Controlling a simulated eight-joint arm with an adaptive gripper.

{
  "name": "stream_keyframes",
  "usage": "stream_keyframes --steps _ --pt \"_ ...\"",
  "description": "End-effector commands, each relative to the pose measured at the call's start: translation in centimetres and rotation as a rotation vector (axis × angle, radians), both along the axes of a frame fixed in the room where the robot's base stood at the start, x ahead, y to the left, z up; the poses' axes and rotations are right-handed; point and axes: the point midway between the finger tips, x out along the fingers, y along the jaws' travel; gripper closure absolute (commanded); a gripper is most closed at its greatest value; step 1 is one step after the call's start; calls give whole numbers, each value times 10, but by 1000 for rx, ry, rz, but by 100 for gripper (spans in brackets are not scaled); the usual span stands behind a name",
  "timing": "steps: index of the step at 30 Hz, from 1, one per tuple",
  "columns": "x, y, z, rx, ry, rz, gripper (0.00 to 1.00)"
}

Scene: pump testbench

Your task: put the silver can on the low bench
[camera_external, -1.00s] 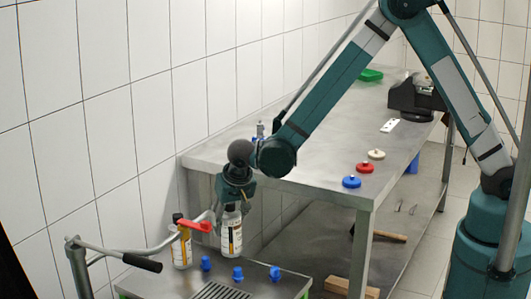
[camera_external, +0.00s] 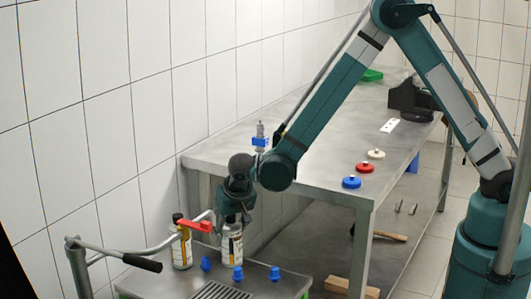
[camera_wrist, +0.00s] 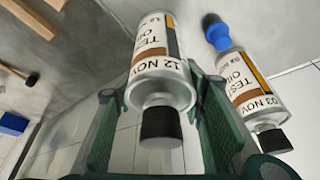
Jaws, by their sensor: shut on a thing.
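A silver can (camera_external: 232,244) with a white "TEST OIL 12 NOV" label is upright in my gripper (camera_external: 234,217). The wrist view shows the can (camera_wrist: 162,68) between the two green fingers, black cap toward me. My gripper (camera_wrist: 158,125) is shut on it. The can is over or on the low bench (camera_external: 180,283), near its back edge; I cannot tell whether its base touches the top. A second, similar can (camera_external: 181,247) labelled "03 NOV" stands to its left and also shows in the wrist view (camera_wrist: 250,90).
A red-handled pipe (camera_external: 195,226) passes close to the left can. The higher steel table (camera_external: 310,150) stands behind, holding coloured caps (camera_external: 364,167).

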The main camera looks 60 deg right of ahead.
Motion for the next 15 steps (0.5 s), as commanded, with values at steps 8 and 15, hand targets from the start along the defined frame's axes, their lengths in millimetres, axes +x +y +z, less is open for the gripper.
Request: stream_keyframes --steps 8,15 --pt "0 0 -2 0 0 0 76" --pt "0 0 -3 0 0 0 45"
